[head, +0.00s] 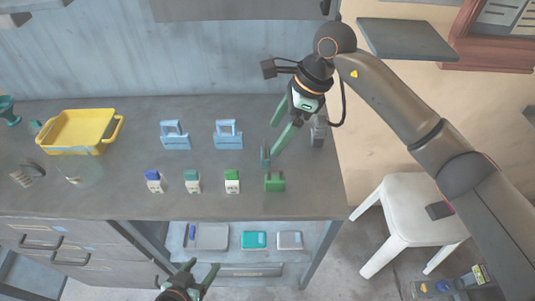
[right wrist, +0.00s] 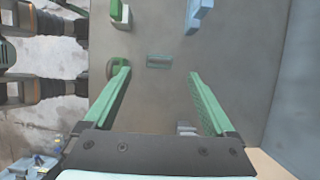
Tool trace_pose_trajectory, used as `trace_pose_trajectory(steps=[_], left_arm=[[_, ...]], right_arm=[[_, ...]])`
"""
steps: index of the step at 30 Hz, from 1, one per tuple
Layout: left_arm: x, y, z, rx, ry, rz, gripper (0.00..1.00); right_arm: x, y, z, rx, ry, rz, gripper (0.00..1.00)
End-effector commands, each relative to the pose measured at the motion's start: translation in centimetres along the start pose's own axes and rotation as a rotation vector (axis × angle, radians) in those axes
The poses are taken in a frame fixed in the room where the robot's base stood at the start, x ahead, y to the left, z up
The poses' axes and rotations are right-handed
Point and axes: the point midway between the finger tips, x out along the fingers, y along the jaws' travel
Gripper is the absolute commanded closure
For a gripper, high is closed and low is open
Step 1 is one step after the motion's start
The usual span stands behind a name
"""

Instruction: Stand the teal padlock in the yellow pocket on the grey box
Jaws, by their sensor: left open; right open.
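A small dark teal upright piece (head: 264,157), which looks like the teal padlock, stands near the bench's right end. From above, in the right wrist view, a narrow teal-grey rectangle (right wrist: 159,61) shows between and just beyond the fingertips. My right gripper (head: 274,134) is open above the bench beside this piece, apparently not touching; its fingers also show in the right wrist view (right wrist: 159,76). My left gripper (head: 203,267) is open and empty in front of the bench. A grey box-like thing (head: 455,288) with yellow and blue patches is at bottom right; I cannot tell its pockets clearly.
A green padlock-like block (head: 274,182) stands close in front of the teal piece. Two light blue pieces (head: 228,135), several small coloured-top blocks (head: 193,182), a grey piece (head: 318,131) and a yellow tray (head: 112,121) are on the bench. A white stool (head: 408,205) stands right.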

Motion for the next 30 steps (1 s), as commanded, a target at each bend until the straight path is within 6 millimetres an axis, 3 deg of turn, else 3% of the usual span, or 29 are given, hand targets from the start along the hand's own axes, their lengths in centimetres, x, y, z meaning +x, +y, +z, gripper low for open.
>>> trace_pose_trajectory(steps=[8, 15, 24, 30], left_arm=[[-0.1, -0.2, 0.3, 0.000, -0.009, -0.005, 0.33], [-0.5, -0.4, 0.4, -0.001, -0.013, -0.009, 0.33], [-0.5, -0.4, 0.5, -0.002, -0.013, -0.010, 0.33], [-0.5, -0.4, 0.5, -0.002, -0.012, -0.010, 0.33]], right_arm=[[2.4, 0.1, -0.1, 0.000, 0.000, 0.003, 0.10], [5.9, 0.1, -0.2, -0.002, 0.000, 0.003, 0.10], [6.6, 0.0, -0.3, -0.002, 0.001, -0.001, 0.10], [6.6, 0.0, -0.3, -0.002, 0.001, -0.001, 0.30]])
